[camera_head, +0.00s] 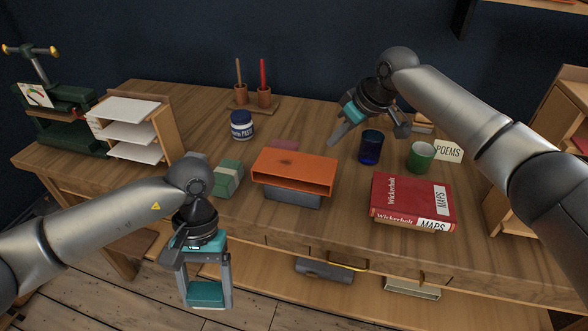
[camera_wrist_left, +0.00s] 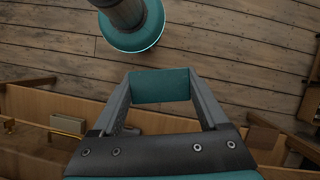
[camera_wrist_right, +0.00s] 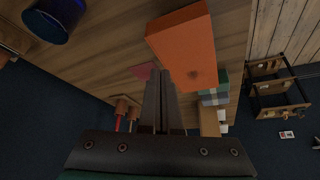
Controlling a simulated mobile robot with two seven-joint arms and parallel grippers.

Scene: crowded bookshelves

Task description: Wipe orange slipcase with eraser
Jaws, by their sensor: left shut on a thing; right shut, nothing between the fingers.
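The orange slipcase (camera_head: 303,168) lies flat on a dark grey-blue item (camera_head: 292,196) near the middle of the desk, its open side facing me. A dark smudge shows on its top. It also shows in the right wrist view (camera_wrist_right: 182,45), smudge visible. My left gripper (camera_head: 207,297) is in front of the desk, left of the slipcase, shut on a teal block that looks like the eraser (camera_wrist_left: 162,85). The block spans between the fingertips. My right gripper (camera_head: 334,139) is above the desk behind and right of the slipcase, shut and empty.
A green-and-cream block (camera_head: 228,178) stands left of the slipcase. A blue cup (camera_head: 370,147), a green cup (camera_head: 420,156) and red books (camera_head: 412,200) are to its right. A paste jar (camera_head: 242,125) and brush holder (camera_head: 252,103) stand behind. The desk's front left is fairly clear.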

